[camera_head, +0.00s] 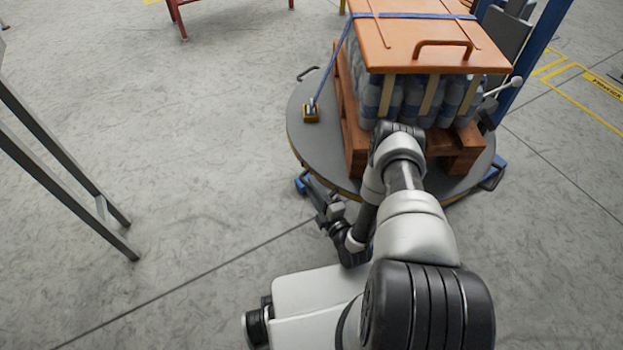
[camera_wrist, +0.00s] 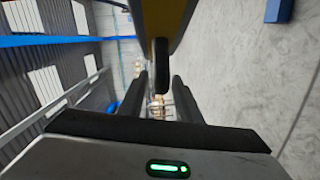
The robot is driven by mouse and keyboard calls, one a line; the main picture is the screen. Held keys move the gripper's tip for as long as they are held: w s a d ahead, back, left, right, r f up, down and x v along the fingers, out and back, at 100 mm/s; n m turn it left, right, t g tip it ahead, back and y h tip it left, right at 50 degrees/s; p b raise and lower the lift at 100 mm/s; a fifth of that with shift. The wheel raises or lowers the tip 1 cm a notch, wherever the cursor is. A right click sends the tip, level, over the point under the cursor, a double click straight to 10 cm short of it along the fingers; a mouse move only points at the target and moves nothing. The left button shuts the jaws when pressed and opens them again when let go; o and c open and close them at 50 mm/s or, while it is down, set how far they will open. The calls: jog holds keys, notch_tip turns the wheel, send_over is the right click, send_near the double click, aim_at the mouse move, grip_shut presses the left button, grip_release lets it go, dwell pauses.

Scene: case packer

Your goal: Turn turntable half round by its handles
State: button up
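The turntable (camera_head: 313,135) is a round grey disc with a yellow-edged rim, low on the floor. A dark loop handle (camera_head: 307,73) sticks out at its far left edge. A pallet (camera_head: 352,130) of bottles under an orange lid stands on it. My gripper (camera_head: 322,205) is at the disc's near-left rim, partly dark and small in the head view. In the wrist view the fingers (camera_wrist: 160,100) are apart. A dark rounded bar (camera_wrist: 161,65), apparently a rim handle, shows between them with gaps at both sides. I cannot tell how deep it sits. The yellow rim is above it.
A blue post (camera_head: 535,60) stands close at the right. Grey metal legs (camera_head: 75,180) stand at left. The floor between is clear.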

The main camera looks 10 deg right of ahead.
jog(key=shift+w, duration=0.1)
grip_shut()
dwell(0.5)
